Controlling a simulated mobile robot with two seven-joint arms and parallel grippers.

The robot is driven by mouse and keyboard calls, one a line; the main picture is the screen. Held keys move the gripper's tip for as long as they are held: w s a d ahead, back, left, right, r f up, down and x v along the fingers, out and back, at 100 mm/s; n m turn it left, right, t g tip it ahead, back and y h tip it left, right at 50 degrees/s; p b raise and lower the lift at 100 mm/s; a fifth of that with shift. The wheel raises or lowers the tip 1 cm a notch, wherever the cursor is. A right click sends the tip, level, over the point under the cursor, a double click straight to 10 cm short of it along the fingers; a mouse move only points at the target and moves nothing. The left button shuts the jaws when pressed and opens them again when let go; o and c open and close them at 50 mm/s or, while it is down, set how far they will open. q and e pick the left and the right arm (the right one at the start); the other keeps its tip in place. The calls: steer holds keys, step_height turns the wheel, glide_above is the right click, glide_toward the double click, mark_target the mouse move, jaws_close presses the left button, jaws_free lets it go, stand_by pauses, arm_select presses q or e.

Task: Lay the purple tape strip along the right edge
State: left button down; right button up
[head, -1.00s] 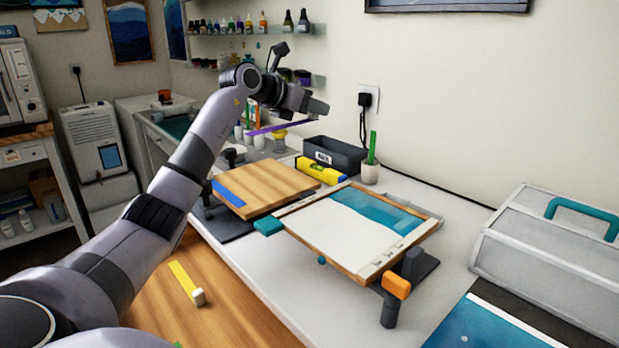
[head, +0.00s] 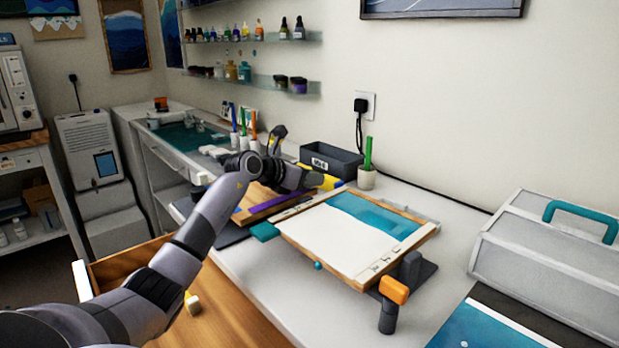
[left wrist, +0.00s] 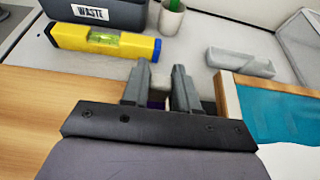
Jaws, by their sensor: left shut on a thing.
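The purple tape strip (head: 272,204) shows in the head view as a narrow band at the right edge of the wooden panel (head: 250,196). My left gripper (head: 318,181) is over the far end of that edge, shut on the strip. I cannot tell whether the strip touches the wood along its length. In the left wrist view, a small purple piece (left wrist: 156,102) shows between the fingers of the left gripper (left wrist: 163,80), with the wooden panel (left wrist: 40,120) to the left. My arm hides much of the panel. My right gripper is not in view.
A yellow level (head: 322,178) lies behind the panel, before a grey WASTE bin (head: 330,160). A tilted frame with a white and teal panel (head: 340,232) stands close on the right. A cup with a green stick (head: 366,178) stands behind. The front counter strip is clear.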

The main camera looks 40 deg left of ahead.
arm_select(q)
steer(key=shift+f, duration=0.15)
steer(key=c, duration=0.9)
jaws_free()
steer(key=shift+o, duration=0.2)
steer(key=shift+s+r, duration=0.1)
steer(key=shift+r, duration=0.15)
step_height(320, 180, up, 4)
steer(key=b, duration=0.2)
glide_above(276, 200)
steer(key=shift+f, duration=0.1)
steer(key=shift+s+r, duration=0.35)
steer(key=shift+s, duration=0.1)
